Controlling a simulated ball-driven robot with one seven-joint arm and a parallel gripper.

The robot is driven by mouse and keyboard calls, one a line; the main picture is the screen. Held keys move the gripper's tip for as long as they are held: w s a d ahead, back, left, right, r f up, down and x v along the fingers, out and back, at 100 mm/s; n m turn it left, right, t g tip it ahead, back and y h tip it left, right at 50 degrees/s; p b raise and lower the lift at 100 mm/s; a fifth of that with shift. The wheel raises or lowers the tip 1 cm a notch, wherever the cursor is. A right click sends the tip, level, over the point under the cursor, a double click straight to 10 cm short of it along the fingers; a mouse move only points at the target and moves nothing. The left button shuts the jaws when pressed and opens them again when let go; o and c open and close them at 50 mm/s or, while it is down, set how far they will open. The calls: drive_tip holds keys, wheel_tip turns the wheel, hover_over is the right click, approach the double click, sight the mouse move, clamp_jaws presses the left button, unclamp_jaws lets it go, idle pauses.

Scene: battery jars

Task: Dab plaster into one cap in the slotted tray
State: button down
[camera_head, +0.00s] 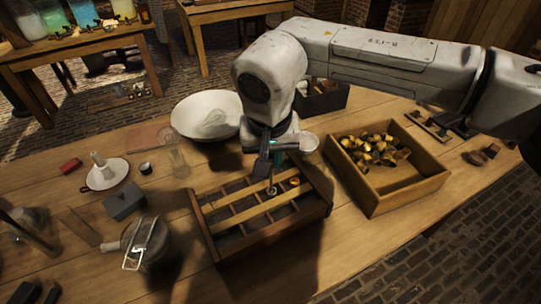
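The slotted tray (283,226) is a dark wooden box with pale slats and narrow slots, near the middle of the table. A small brassy cap (294,181) sits in its far right part. My gripper (272,165) points down over the tray's far side, just left of that cap. A small pale ring-like thing (271,191) shows below the fingers; I cannot tell whether it is a tool tip or a cap. The fingers are small and partly hidden by the wrist, so their grip is unclear. No plaster can be made out in the cap.
A wooden box of brass caps (389,187) stands right of the tray. A large white bowl (207,114) is behind it. The front table strip is clear.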

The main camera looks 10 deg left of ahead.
drive_tip(key=shift+r+p, duration=2.3)
drive_tip(key=shift+r, duration=1.45)
